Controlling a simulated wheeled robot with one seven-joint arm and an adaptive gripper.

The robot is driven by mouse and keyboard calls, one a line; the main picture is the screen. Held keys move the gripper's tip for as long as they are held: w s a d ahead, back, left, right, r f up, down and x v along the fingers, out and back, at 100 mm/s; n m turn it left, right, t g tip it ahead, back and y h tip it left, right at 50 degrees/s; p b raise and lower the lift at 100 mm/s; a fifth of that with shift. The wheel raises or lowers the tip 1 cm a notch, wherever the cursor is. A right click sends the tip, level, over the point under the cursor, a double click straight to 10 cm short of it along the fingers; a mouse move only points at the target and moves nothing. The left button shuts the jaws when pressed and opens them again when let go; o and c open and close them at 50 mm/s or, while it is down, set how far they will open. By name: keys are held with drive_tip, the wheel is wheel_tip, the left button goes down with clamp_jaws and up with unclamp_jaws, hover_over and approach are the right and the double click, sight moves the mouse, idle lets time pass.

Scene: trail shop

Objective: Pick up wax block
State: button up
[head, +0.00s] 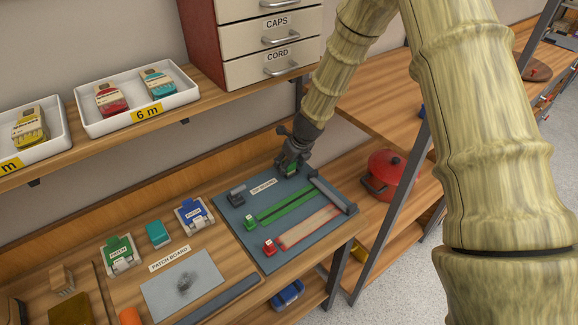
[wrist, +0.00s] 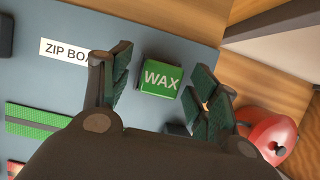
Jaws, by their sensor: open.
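The wax block is a small green block (wrist: 160,78) with a white WAX label on its top face. In the wrist view it lies on the blue-grey zip board (wrist: 205,45), between and just beyond my open fingers (wrist: 160,95). In the head view my gripper (head: 292,158) is over the far edge of the zip board (head: 240,225), and a bit of the green block (head: 292,169) shows beneath it. The fingers are apart, with a gap to the block on both sides. My gripper holds nothing.
Green and red zipper strips (head: 287,205) lie on the zip board beside a grey bar (head: 332,195). A dark clamp-like piece (head: 237,194) stands left of my gripper. A red pot (head: 386,174) is to the right. A shelf with white trays (head: 137,100) hangs above at left.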

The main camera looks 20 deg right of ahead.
drive_tip(key=shift+w+f, duration=0.15)
drive_tip(key=shift+f, duration=0.05)
drive_tip(key=shift+s+d+r, duration=0.15)
drive_tip(key=shift+s+r, duration=0.1)
drive_tip(key=shift+c, duration=0.6)
drive_tip(key=shift+w+f, duration=0.1)
drive_tip(key=shift+f, duration=0.05)
drive_tip(key=c, duration=1.1)
drive_tip(key=shift+o, duration=0.2)
drive_tip(key=shift+r+b, duration=0.4)
drive_tip(key=shift+r, duration=1.25)
drive_tip(key=s+a+b, duration=0.1)
drive_tip(key=s+a, duration=0.1)
drive_tip(key=s, duration=0.3)
drive_tip(key=s+a+r+b, duration=0.1)
drive_tip(key=s+a+b, duration=0.1)
drive_tip(key=s, duration=0.3)
drive_tip(key=s+a+r+b, duration=0.1)
drive_tip(key=s+a+b, duration=0.1)
drive_tip(key=s, duration=0.3)
drive_tip(key=shift+a, duration=0.1)
